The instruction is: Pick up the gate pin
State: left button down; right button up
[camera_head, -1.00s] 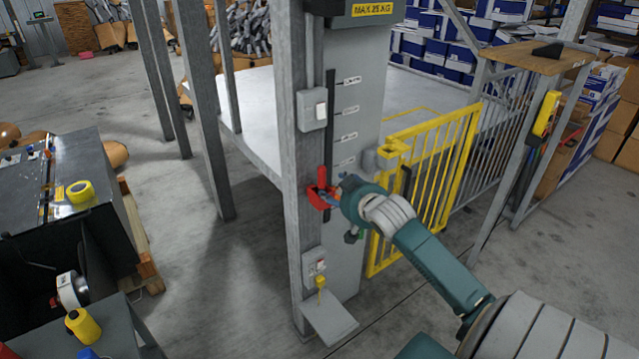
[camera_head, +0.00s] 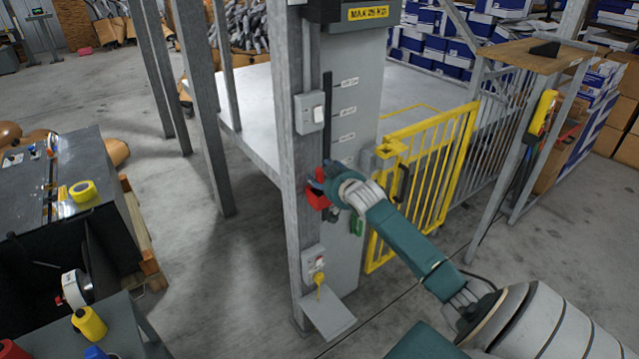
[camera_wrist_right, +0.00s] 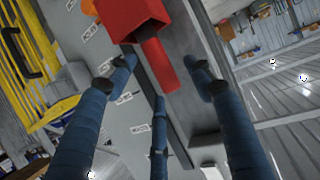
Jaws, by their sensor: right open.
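A small yellow pin-like piece (camera_head: 319,283) shows upright at the foot of the grey column, just above a small metal plate; I cannot tell for certain that it is the gate pin. My right gripper (camera_head: 322,182) is higher up, at the red lever (camera_head: 314,200) on the column's slot, and partly hides it. In the right wrist view the blue fingers of this gripper (camera_wrist_right: 163,70) are spread apart, with the red lever (camera_wrist_right: 166,68) between them and no clear grip on it. The yellow piece is not seen there. My left gripper is not in view.
The yellow gate (camera_head: 425,190) stands right of the grey column (camera_head: 350,130). A switch box (camera_head: 313,262) sits on the column above the small plate (camera_head: 328,316). A dark workbench (camera_head: 60,190) stands at left. The floor between bench and column is clear.

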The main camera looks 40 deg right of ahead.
jog(key=shift+w+d+f, duration=0.15)
jog(key=shift+w+f, duration=0.05)
jog(key=shift+w, duration=0.2)
jog(key=shift+s, duration=0.1)
jog(key=shift+c, duration=1.3)
grip_shut()
